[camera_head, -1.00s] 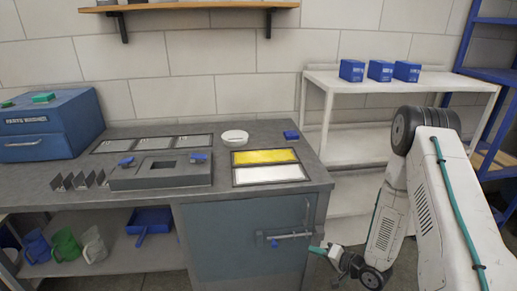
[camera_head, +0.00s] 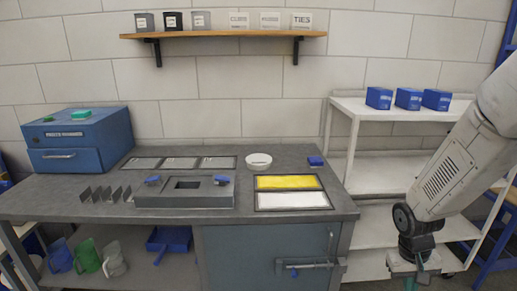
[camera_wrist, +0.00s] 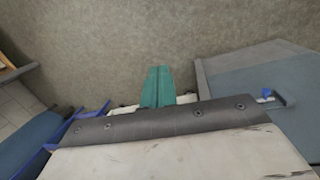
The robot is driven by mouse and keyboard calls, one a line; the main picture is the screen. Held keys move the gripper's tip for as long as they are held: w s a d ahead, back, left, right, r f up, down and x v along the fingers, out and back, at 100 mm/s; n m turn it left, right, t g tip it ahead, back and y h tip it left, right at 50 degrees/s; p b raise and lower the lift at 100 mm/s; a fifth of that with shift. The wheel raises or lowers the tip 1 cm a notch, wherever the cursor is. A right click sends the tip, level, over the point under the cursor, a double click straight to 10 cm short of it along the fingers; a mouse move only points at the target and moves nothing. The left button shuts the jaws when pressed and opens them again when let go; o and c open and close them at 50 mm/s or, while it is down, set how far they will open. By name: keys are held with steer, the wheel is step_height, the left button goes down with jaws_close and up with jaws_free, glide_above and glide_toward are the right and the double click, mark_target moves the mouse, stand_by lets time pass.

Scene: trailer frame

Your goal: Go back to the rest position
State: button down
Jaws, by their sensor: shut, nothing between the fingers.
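My gripper (camera_wrist: 158,87) shows in the wrist view as two teal fingers lying together, with nothing between them, over the bare floor. In the head view my arm hangs at the right, in front of the white rack, with its lower end at the bottom edge. The fingertips are cut off there. The grey bench (camera_head: 345,208) stands to the left of the arm, apart from it. The bench's blue-grey cabinet door (camera_head: 245,255) looks closed. Its bar handle (camera_head: 318,265) carries a blue piece.
The white rack (camera_head: 375,208) is behind my arm, with three blue boxes (camera_head: 408,99) on top. A blue parts washer (camera_head: 80,140), a white dish (camera_head: 258,161) and a yellow-and-white tray (camera_head: 290,191) are on the bench. The floor (camera_wrist: 130,35) below the fingers is clear.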

steer(key=s+a+r+t, duration=0.1)
steer(key=s+a+r, duration=0.2)
steer(key=s+r, duration=0.2)
steer(key=s+a+r+n+t+y, duration=0.1)
steer(key=s+a+r, duration=0.3)
steer(key=r, duration=0.7)
steer(key=s+a+r, duration=0.4)
steer(key=s+r, duration=0.2)
steer(key=r, duration=0.1)
steer(key=shift+s+r+n+t+y, duration=0.3)
steer(key=shift+r+t, duration=0.1)
steer(key=shift+a, duration=0.1)
